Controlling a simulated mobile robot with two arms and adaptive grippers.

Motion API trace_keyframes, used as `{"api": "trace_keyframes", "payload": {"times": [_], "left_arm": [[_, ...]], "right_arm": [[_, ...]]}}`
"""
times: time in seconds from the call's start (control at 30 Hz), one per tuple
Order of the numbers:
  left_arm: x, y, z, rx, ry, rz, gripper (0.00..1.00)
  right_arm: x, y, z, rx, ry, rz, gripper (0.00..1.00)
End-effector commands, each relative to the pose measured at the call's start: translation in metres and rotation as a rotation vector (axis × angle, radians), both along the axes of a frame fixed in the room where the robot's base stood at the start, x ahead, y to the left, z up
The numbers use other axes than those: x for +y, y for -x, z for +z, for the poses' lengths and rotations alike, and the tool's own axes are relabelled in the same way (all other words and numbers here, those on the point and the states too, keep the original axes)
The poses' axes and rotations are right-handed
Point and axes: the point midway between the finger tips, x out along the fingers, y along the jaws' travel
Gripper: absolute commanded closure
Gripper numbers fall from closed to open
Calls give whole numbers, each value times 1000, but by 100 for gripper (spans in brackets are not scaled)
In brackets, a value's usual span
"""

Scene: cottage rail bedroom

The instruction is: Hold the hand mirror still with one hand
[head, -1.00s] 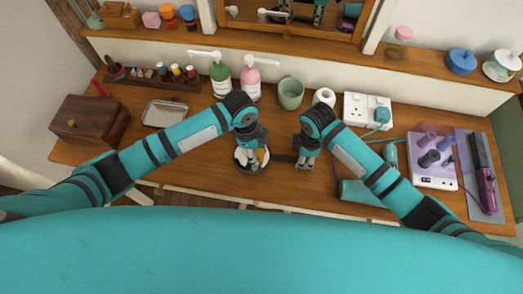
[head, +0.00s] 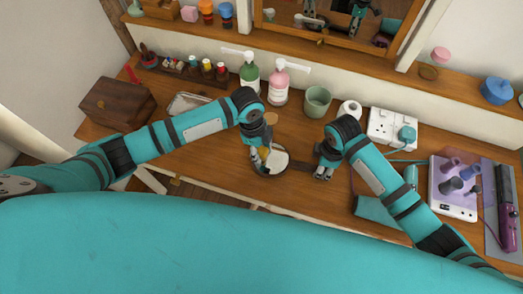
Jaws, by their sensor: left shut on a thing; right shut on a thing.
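The hand mirror (head: 278,161) has a round, dark-rimmed head with a pale face, and a dark brown handle pointing right. It is at the front middle of the wooden dresser top; whether it touches the top is unclear. My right gripper (head: 322,172) is shut on the end of the handle. My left gripper (head: 260,160) is over the left part of the mirror head and hides some of it. It is shut on a small yellow thing (head: 263,153), mostly hidden by the fingers. I cannot tell whether the yellow thing touches the mirror face.
Behind stand a green pump bottle (head: 249,75), a pink pump bottle (head: 279,82) and a green cup (head: 317,100). A white socket strip (head: 391,125) and a lilac tray (head: 453,187) are at right. A wooden box (head: 117,103) and a metal tray (head: 188,103) are at left.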

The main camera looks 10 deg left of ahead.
Motion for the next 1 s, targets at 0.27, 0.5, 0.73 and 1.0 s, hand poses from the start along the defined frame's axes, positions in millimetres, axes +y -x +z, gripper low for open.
{"api": "trace_keyframes", "payload": {"times": [0.27,0.5,0.73,1.0], "left_arm": [[-22,0,0,0,2,-3,88],[-35,0,0,0,1,-1,88],[-48,0,-1,0,2,-2,88],[-69,1,-4,2,2,-2,88]], "right_arm": [[0,0,0,-1,-1,0,100],[0,0,0,0,-1,0,100],[0,0,0,0,-1,0,100],[1,0,0,0,-1,1,100]]}}
